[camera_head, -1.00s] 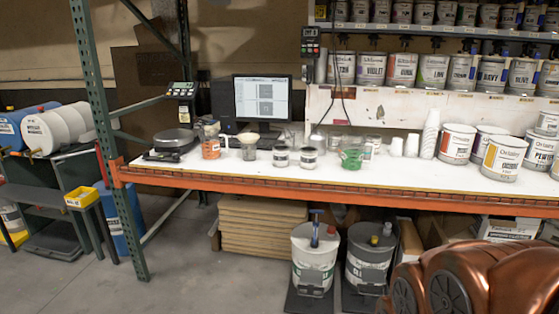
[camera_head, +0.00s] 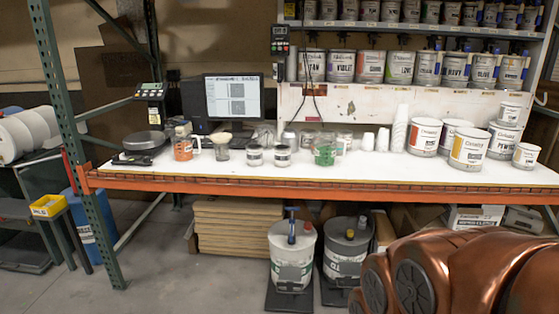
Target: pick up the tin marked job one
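Two small tins with white labels stand side by side on the white bench top: a left one (camera_head: 254,155) and a right one (camera_head: 281,156). Their lettering is too small to read, so I cannot tell which is marked job one. Both stand upright near the middle of the bench, apart from each other, with nothing in front of them. My gripper is not in view. Copper-coloured links, which look like my own arm, fill the lower right corner.
Left of the tins are a clear cup (camera_head: 222,152), a jug with orange contents (camera_head: 183,149) and a scale (camera_head: 145,141). A green container (camera_head: 324,154) stands to the right. Large tins (camera_head: 468,148) crowd the right end. An orange beam (camera_head: 300,187) edges the bench.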

